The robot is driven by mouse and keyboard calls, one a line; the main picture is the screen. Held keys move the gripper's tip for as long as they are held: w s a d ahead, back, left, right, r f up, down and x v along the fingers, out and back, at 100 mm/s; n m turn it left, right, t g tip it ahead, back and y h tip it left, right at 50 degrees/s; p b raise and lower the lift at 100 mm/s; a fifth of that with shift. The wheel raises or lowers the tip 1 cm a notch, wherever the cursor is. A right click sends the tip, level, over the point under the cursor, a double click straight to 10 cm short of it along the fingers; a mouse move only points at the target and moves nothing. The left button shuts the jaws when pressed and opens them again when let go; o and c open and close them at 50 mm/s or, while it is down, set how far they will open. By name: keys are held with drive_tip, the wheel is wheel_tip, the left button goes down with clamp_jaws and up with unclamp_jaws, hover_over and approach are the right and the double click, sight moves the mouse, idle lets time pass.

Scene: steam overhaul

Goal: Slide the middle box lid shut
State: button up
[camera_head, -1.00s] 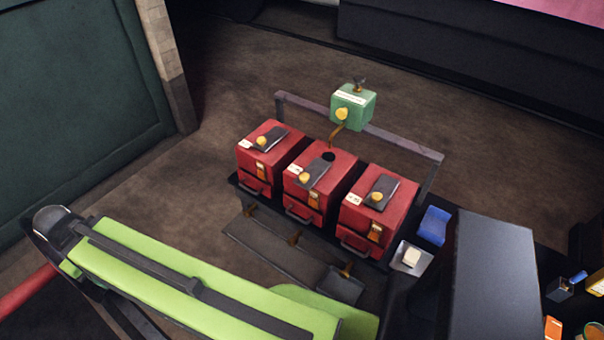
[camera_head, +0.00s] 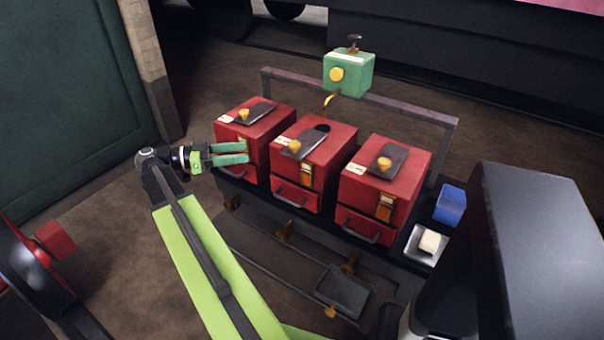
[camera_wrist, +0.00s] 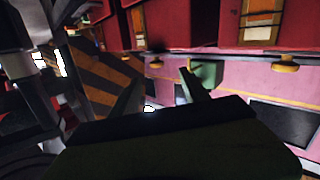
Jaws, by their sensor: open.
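The middle red box (camera_head: 315,150) stands between two like red boxes on a dark bench. Its dark lid (camera_head: 303,143) with a yellow knob (camera_head: 294,147) sits toward the near left of the top. A round dark hole (camera_head: 322,127) shows uncovered behind the lid. My gripper (camera_head: 247,153) has its green fingers parted and empty, pointing right, in front of the left red box (camera_head: 262,118) and to the left of the middle box. It is apart from the lid. In the wrist view, red box fronts (camera_wrist: 190,25) fill the top; the lid does not show clearly.
The right red box (camera_head: 390,170) stands beside the middle one. A green tank (camera_head: 349,74) with a brass spout (camera_head: 329,103) hangs on a rail behind the boxes. A blue container (camera_head: 450,204) and a white tray (camera_head: 424,258) lie at the right.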

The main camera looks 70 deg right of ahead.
drive_tip(key=s+m+g, duration=0.1)
drive_tip(key=m, duration=0.1)
approach(303, 150)
drive_tip(key=shift+g+y, duration=0.3)
drive_tip(key=s+d+r, duration=0.1)
drive_tip(key=s, duration=0.1)
drive_tip(key=s+d, duration=0.2)
drive_tip(key=s, duration=0.1)
drive_tip(key=s+d+r, duration=0.1)
drive_tip(key=s+d, duration=0.1)
drive_tip(key=s, duration=0.1)
drive_tip(key=shift+s+d+r, duration=0.25)
drive_tip(key=shift+r, duration=0.05)
clamp_jaws()
drive_tip(key=shift+w, duration=0.1)
idle(0.6)
